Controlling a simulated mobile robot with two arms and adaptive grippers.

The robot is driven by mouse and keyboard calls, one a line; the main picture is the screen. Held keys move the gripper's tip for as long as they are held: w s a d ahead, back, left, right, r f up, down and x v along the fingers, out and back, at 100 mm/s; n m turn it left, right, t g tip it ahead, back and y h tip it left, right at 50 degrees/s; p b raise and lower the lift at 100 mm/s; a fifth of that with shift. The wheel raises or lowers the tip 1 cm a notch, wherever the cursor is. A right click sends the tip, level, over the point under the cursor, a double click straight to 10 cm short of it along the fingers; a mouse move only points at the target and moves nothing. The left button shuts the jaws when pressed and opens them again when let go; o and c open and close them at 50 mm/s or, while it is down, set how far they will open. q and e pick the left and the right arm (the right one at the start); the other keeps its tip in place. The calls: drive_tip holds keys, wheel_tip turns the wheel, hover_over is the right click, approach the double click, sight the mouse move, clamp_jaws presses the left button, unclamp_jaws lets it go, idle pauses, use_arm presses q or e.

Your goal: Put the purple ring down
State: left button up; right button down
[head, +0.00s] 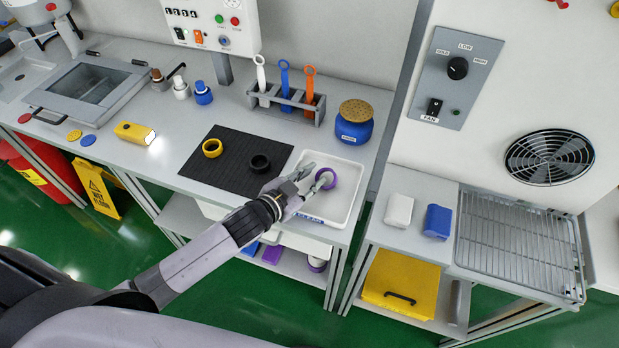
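The purple ring (327,179) is at the white tray (344,200) on the right part of the workbench. It appears to lie in the tray, though its contact with the tray floor is hard to make out. My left gripper (315,177) reaches in from the lower left, right beside the ring. Its fingers are spread apart, with the tips at the ring's left side; the lower finger overlaps the ring's edge in the picture. My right gripper is not in view.
Left of the tray is a black mat (215,170) with a yellow ring (212,148) and a black ring (260,163). Behind stand a tool rack (286,105) and a blue jar (354,122). The tray's right part is bare. A gap separates this bench from the right one.

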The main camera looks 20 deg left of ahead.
use_arm(q)
drive_tip(key=shift+r, duration=0.15)
drive_tip(key=shift+s+a, duration=0.1)
drive_tip(key=shift+s, duration=0.25)
drive_tip(key=b+v, duration=0.1)
drive_tip(key=v, duration=0.9)
drive_tip(key=shift+s+a+r, duration=0.25)
drive_tip(key=shift+s+r, duration=0.1)
drive_tip(key=shift+s, duration=0.2)
